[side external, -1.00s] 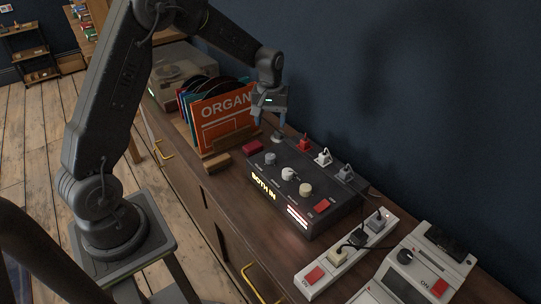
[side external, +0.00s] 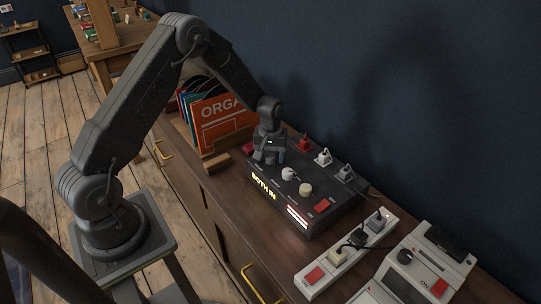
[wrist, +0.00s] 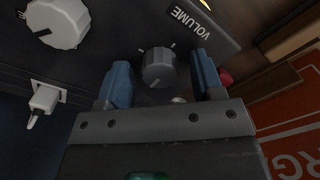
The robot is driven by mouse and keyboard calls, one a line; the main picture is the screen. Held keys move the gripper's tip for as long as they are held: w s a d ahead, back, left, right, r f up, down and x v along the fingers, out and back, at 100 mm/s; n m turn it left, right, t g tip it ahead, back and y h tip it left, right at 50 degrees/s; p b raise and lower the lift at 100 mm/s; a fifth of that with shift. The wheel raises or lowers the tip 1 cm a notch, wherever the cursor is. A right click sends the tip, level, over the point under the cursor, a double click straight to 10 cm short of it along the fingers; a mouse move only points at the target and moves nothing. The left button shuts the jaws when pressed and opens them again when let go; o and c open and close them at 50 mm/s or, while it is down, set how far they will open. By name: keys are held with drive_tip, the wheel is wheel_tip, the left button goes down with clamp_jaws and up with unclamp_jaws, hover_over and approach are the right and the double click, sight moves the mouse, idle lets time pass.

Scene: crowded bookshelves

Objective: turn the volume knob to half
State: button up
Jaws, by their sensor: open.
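The volume knob (wrist: 158,67) is a dark grey ridged dial beside the printed word VOLUME in the wrist view. It sits on the black control box (side external: 318,214). My gripper (wrist: 160,80) is open, with one blue finger on each side of the knob and a gap on both sides. In the side external view my gripper (side external: 268,158) is low over the box's far left corner and hides the volume knob there. I cannot tell how deep the fingers reach around it.
A white knob (side external: 289,174) and a cream knob (side external: 306,190) stand on the same box. Plugs, including a white one (side external: 323,157), line its wall side. The orange ORGAN record sleeve (side external: 222,118) stands close left of my gripper. A power strip (side external: 345,255) lies to the right.

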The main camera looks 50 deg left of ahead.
drive_tip(key=shift+c, duration=0.2)
drive_tip(key=c, duration=0.9)
drive_tip(key=shift+m, duration=0.3)
drive_tip(key=m, duration=0.3)
drive_tip(key=shift+m, duration=0.3)
drive_tip(key=m, duration=0.9)
drive_tip(key=shift+m, duration=2.3)
